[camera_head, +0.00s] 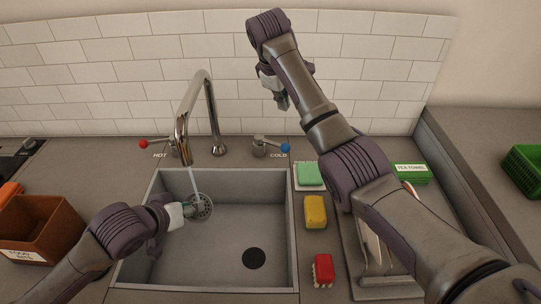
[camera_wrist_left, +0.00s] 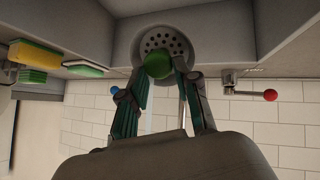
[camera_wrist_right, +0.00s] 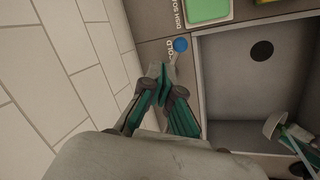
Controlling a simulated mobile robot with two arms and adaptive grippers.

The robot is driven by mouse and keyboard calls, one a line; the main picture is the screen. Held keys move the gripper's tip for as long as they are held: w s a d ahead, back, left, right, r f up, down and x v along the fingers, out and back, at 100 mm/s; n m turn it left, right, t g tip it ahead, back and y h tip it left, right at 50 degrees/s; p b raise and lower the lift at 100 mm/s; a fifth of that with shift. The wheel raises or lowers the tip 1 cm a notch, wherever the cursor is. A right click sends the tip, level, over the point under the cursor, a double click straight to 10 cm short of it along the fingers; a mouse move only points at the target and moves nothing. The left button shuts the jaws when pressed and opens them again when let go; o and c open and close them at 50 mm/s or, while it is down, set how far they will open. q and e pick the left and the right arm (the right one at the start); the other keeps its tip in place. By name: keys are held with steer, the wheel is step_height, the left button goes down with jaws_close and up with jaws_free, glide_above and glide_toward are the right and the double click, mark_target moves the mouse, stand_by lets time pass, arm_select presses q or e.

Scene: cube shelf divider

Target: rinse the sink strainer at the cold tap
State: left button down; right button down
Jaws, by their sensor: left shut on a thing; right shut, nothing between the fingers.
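The sink strainer (camera_head: 204,207) is a round grey perforated disc. My left gripper (camera_head: 188,209) is shut on its green knob (camera_wrist_left: 158,66) and holds it inside the sink, below the spout. A thin pale stream runs from the spout (camera_head: 189,145) down to the strainer. The cold tap (camera_head: 262,146) has a lever with a blue knob (camera_head: 286,147) pointing right; the knob also shows in the right wrist view (camera_wrist_right: 180,45). My right gripper (camera_head: 284,101) is shut and empty, raised above and behind the cold tap, apart from it.
The sink (camera_head: 225,240) has a dark drain hole (camera_head: 254,258). The hot tap's red knob (camera_head: 143,143) is left of the spout. A green sponge (camera_head: 310,174), a yellow sponge (camera_head: 315,211) and a red brush (camera_head: 323,270) line the right rim. A brown bin (camera_head: 42,226) stands left.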

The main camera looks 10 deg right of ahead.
mark_target(272, 143)
step_height(272, 143, up, 3)
steer(key=s+a+n+t+h, duration=0.1)
steer(key=s+a+n+t, duration=0.15)
steer(key=n, duration=0.55)
steer(key=s+a+f+n+t, duration=0.1)
steer(key=s+a+f+n, duration=0.3)
steer(key=s+f+n, duration=0.65)
steer(key=w+d+f+n, duration=0.1)
steer(key=w+d+f, duration=0.4)
steer(key=w, duration=0.5)
steer(key=shift+w+d+f, duration=0.15)
steer(key=shift+d+f, duration=0.2)
steer(key=shift+f, duration=0.6)
